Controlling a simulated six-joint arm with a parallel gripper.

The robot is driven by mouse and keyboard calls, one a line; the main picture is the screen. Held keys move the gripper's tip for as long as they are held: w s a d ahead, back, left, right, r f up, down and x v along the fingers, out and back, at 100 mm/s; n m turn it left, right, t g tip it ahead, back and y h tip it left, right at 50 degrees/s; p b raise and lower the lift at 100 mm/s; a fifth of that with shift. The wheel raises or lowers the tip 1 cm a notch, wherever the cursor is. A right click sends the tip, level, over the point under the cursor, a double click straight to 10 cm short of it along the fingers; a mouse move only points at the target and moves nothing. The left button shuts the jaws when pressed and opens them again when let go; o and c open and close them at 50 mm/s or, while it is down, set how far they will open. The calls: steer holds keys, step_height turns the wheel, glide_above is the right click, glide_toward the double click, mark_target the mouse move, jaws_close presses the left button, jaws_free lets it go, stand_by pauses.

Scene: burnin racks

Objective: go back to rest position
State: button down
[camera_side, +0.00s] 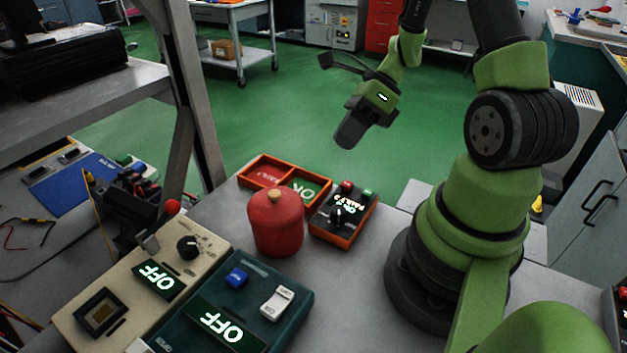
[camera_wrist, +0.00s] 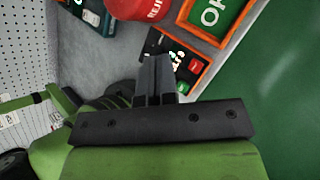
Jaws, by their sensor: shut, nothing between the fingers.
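My gripper (camera_side: 350,130) is shut and empty. In the side view it hangs in the air above and behind the table, pointing down to the left, clear of everything on the table. In the wrist view its fingers (camera_wrist: 154,78) are together in the middle, with nothing between them. The green body of my arm fills the lower part of the wrist view.
A red canister (camera_side: 276,224) stands mid-table. Behind it is an orange two-part tray (camera_side: 262,172); right of it, an orange-edged control box (camera_side: 343,217). A grey post (camera_side: 190,90) stands left.

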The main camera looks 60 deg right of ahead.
steer(key=s+a+r+n+t+h, duration=0.2)
steer(key=a+r+n, duration=0.3)
steer(key=r+n, duration=0.4)
steer(key=s+a+r+n+t+h, duration=0.1)
steer(key=s+a+r+n+h, duration=0.3)
steer(key=r+n, duration=0.5)
steer(key=shift+s+a+r+n+t, duration=0.4)
steer(key=shift+s+a+n, duration=0.6)
steer(key=shift+n, duration=3.2)
steer(key=shift+w+a, duration=0.2)
steer(key=shift+w, duration=0.05)
